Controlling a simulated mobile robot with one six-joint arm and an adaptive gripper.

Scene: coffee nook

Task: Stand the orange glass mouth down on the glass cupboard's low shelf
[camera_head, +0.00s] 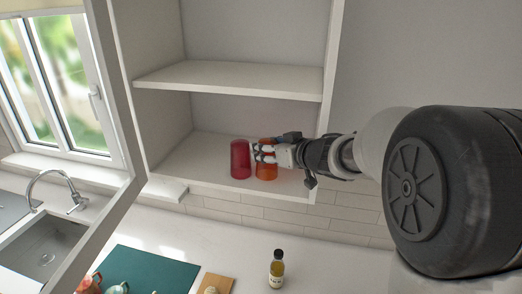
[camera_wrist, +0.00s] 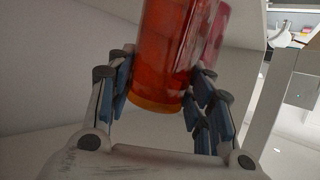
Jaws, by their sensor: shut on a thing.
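The orange glass (camera_head: 266,172) is at the low shelf (camera_head: 205,146) of the open cupboard, near its front edge. My gripper (camera_head: 262,153) reaches in from the right and is shut on it. In the wrist view the orange glass (camera_wrist: 165,50) sits between the two fingers (camera_wrist: 158,95). It looks upright or nearly so in the head view. I cannot tell which end is its mouth, nor whether it touches the shelf. A red glass (camera_head: 240,158) stands close on its left; it also shows behind the orange glass in the wrist view (camera_wrist: 214,45).
An upper shelf (camera_head: 230,80) is above my gripper. The cupboard door (camera_head: 107,100) stands open at the left. The low shelf is clear left of the red glass. Below, the counter holds a bottle (camera_head: 276,270), a wooden board (camera_head: 220,283) and a green mat (camera_head: 150,272).

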